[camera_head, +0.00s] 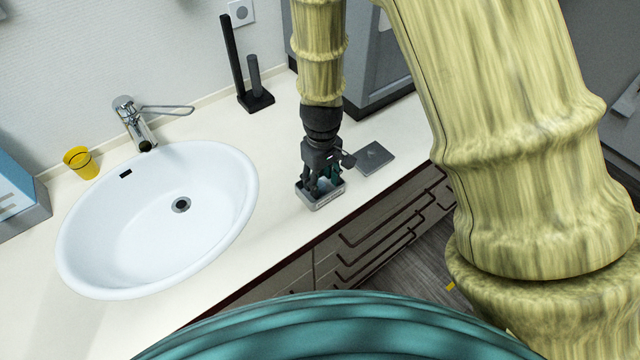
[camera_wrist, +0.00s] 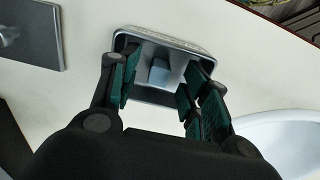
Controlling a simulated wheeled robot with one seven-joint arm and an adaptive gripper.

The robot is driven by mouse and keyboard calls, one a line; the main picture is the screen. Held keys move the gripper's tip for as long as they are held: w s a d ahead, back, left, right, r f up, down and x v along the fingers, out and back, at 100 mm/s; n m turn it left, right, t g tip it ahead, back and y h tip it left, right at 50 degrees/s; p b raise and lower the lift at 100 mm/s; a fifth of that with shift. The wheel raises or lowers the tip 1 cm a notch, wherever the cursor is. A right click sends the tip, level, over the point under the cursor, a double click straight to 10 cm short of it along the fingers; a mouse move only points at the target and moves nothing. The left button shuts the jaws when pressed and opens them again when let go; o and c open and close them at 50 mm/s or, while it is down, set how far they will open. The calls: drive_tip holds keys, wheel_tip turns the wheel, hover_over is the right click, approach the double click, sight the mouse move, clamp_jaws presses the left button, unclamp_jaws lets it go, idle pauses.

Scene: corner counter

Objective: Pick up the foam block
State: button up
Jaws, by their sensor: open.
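A small grey-blue block (camera_wrist: 160,72), which looks like the foam block, sits inside a small metal tray (camera_wrist: 185,46) in the wrist view. In the head view the tray (camera_head: 325,201) stands on the counter near its front edge, and I cannot make out the block there behind my fingers. My gripper (camera_head: 322,188) points down at the tray, with its fingertips at or within the rim. In the wrist view my gripper (camera_wrist: 160,88) is open, its green-padded fingers on either side of the block and apart from it. Its exact height over the tray floor cannot be told.
A flat grey plate (camera_head: 374,158) lies on the counter right of the tray. A white sink (camera_head: 215,225) with a tap (camera_head: 135,122) is to the left, a yellow cup (camera_head: 81,163) beyond it. A black stand (camera_head: 256,101) is behind. Counter between sink and tray is clear.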

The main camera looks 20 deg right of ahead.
drive_tip(key=shift+f, duration=1.15)
drive_tip(key=c, duration=0.9)
